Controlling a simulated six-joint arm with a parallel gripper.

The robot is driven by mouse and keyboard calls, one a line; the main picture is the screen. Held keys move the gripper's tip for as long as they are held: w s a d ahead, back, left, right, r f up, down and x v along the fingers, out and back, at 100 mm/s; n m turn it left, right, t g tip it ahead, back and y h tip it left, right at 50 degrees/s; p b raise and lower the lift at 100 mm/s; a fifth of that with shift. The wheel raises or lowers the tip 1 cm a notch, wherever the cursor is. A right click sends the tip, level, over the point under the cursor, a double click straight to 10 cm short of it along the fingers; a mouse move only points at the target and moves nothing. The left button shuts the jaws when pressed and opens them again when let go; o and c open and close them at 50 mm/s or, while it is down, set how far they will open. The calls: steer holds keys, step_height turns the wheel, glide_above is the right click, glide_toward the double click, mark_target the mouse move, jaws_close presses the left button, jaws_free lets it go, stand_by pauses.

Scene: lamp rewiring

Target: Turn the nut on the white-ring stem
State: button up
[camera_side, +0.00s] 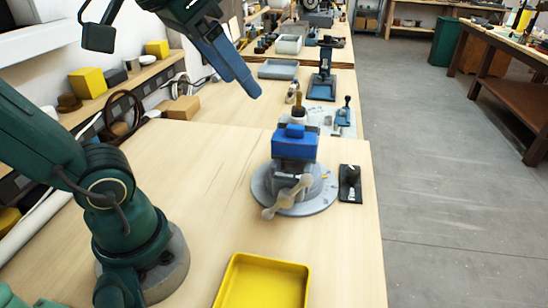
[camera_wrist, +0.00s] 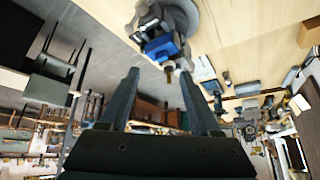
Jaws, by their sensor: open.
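My gripper (camera_side: 254,88) hangs in the air at the upper middle of the side view, left of and above the vise, with its blue fingers pointing down and right. In the wrist view the fingers of my gripper (camera_wrist: 159,72) are spread apart with nothing held between them. A vise with blue jaws (camera_side: 295,144) stands on a round grey base; it also shows in the wrist view (camera_wrist: 160,46), beyond the fingertips. A small brownish upright piece (camera_side: 299,112) shows just above the vise. I cannot make out a white ring or a nut on it.
A yellow tray (camera_side: 262,285) lies at the front of the wooden bench. A blue press-like stand (camera_side: 322,85) and a grey-blue tray (camera_side: 278,69) stand farther back. The bench left of the vise is clear.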

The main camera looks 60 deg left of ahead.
steer(key=w+a+r+n+t+y, duration=0.1)
steer(key=w+a+r+t+y, duration=0.25)
steer(key=w+a, duration=0.4)
steer(key=w+a+r+n+t+y, duration=0.1)
steer(key=w+a+r+t+y, duration=0.25)
steer(key=w+a, duration=0.4)
steer(key=m+t+h, duration=0.2)
steer(key=m+h, duration=0.6)
steer(key=h, duration=0.9)
glide_above(297, 108)
steer(key=v, duration=0.5)
step_height(297, 108, down, 8)
steer(key=shift+m, duration=0.3)
step_height(297, 108, down, 10)
steer(key=shift+a+f, duration=0.1)
steer(key=shift+x, duration=2.6)
steer(key=shift+a+f, duration=0.1)
